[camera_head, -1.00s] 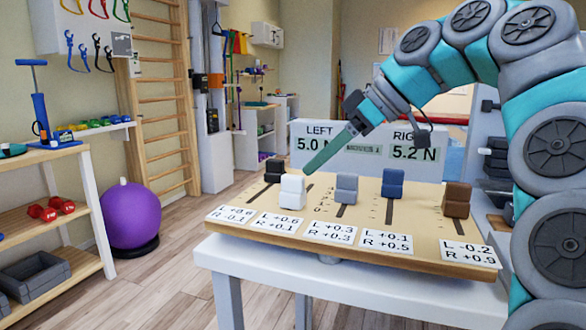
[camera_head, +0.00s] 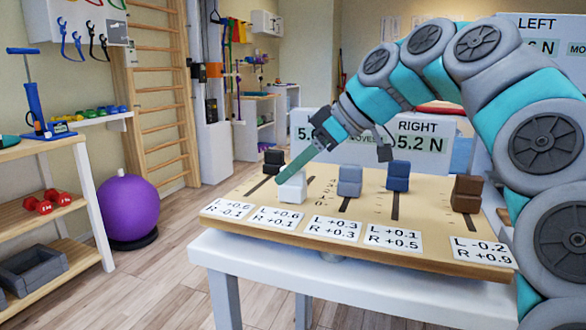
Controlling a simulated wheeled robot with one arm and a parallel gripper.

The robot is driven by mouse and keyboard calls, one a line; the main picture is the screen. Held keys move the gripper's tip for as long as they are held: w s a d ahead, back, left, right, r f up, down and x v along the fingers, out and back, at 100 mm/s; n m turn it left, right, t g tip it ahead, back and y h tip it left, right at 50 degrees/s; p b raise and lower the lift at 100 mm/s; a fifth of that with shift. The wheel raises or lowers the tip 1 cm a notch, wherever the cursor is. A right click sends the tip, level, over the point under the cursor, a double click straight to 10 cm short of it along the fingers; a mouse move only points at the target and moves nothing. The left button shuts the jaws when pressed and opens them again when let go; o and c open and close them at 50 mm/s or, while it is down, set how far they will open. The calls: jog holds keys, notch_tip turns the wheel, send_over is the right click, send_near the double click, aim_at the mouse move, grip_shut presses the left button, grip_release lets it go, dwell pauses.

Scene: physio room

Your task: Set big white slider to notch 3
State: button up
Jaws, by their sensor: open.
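The big white slider (camera_head: 291,189) sits near the front end of its track, the second from the left on the tan board (camera_head: 420,240). The label in front of it (camera_head: 275,221) reads L +0.6, R +0.1. My gripper (camera_head: 283,178) reaches down from the right, and its green fingers are at the top of the white slider. The fingers overlap it in the picture; I cannot tell whether they touch it. The gap between the fingers is not clear from this side. Notch marks with small numbers (camera_head: 321,190) run beside the track, partly too small to read.
Other sliders stand on the board: black (camera_head: 273,161), grey-blue (camera_head: 349,180), dark blue (camera_head: 397,177) and brown (camera_head: 466,193). A display (camera_head: 418,140) behind shows RIGHT 5.2 N; my arm hides part of it. A purple ball (camera_head: 130,209) and shelves are at the left.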

jog(key=shift+a+f, duration=0.1)
grip_shut()
dwell(0.5)
dwell(1.0)
